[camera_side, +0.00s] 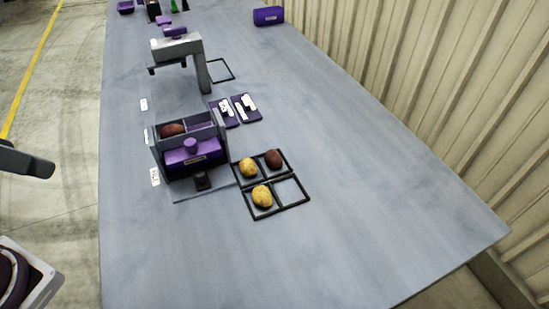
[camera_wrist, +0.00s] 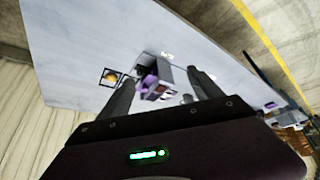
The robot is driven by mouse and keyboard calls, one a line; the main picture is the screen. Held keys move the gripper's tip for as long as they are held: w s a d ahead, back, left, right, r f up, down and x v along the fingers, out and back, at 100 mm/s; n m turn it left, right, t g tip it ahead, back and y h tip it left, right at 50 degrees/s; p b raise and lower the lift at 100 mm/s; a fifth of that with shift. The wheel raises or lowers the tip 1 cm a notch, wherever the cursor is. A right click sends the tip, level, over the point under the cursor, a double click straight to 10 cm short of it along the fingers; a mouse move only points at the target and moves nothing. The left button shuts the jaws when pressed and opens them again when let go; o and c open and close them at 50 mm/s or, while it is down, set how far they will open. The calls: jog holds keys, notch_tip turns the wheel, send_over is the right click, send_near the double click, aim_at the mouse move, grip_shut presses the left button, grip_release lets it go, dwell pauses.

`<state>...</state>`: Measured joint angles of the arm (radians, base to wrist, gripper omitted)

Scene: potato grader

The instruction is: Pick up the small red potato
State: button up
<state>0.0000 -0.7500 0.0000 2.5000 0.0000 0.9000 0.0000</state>
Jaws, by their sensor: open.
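One reddish potato (camera_side: 172,129) lies in the open top of the purple and grey grader (camera_side: 196,155). A darker red-brown potato (camera_side: 273,158) lies in the far right cell of a black-framed grid (camera_side: 307,194). I cannot tell which of the two is the small one. In the wrist view, the two fingers of my gripper (camera_wrist: 162,78) are spread apart with nothing between them. The grader (camera_wrist: 152,82) shows beyond them, well away from the fingertips. The red potatoes are too small to make out there.
Two yellow potatoes (camera_side: 249,168) sit in the grid's left cells; its near right cell is empty. Purple cards with white pieces (camera_side: 235,109) and a grey arch-shaped stand (camera_side: 201,70) are farther back. The table's right and near areas are clear. A corrugated wall (camera_side: 450,100) runs along the right.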

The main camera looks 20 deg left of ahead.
jog(key=shift+c, duration=0.2)
jog(key=m+g+h, duration=0.2)
jog(key=m+h, duration=0.1)
jog(key=m, duration=0.6)
send_over(272, 155)
jog(key=s+a, duration=0.2)
jog(key=f, duration=1.7)
jog(key=shift+s+d+f, duration=0.1)
jog(key=shift+s+d, duration=0.1)
jog(key=shift+d, duration=0.05)
jog(key=x, duration=0.7)
jog(key=shift+w+a+f, duration=0.1)
jog(key=shift+a, duration=0.1)
jog(key=c, duration=1.4)
